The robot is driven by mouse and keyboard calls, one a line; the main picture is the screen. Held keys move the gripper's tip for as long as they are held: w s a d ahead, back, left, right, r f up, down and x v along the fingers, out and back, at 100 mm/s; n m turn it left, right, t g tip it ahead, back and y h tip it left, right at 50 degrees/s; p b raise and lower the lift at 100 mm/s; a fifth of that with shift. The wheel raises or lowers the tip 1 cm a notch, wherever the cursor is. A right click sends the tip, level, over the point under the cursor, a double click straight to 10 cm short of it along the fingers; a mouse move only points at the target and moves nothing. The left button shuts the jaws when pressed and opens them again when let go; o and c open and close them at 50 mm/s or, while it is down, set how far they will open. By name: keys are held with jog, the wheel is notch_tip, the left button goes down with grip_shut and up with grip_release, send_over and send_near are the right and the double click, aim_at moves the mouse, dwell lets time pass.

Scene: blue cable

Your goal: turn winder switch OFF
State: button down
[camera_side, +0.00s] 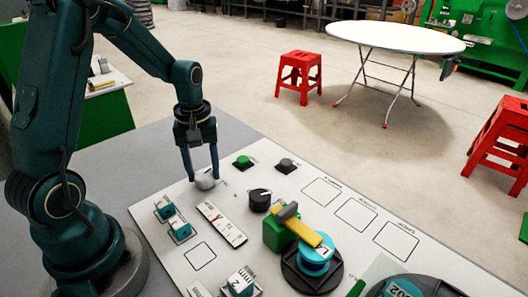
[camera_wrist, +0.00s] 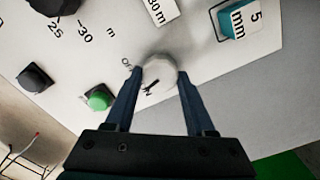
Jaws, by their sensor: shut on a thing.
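The winder switch is a pale grey-white round knob (camera_side: 205,181) on the white panel, left of the green button in the side view. In the wrist view the knob (camera_wrist: 159,75) sits between my fingers, with a dark pointer mark and partly hidden lettering beside it. My gripper (camera_side: 202,178) points down over the panel, its two dark fingers closed on the sides of the knob. It also shows in the wrist view (camera_wrist: 160,90). The finger on the left covers part of the lettering, so I cannot tell the switch position for certain.
A green button (camera_side: 243,161), a grey button (camera_side: 286,165) and a black dial (camera_side: 260,200) stand near the knob. Teal blocks (camera_side: 179,229) are to its front left. A spool (camera_side: 316,254) with a green block and yellow bar stands front right.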

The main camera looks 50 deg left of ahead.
aim_at(204, 174)
jog(key=m, duration=0.4)
jog(key=shift+m, duration=0.3)
jog(key=shift+d+m, duration=0.1)
jog(key=shift+m, duration=1.8)
jog(key=shift+c, duration=1.2)
grip_release()
jog(key=shift+r, duration=0.1)
jog(key=shift+r, duration=2.5)
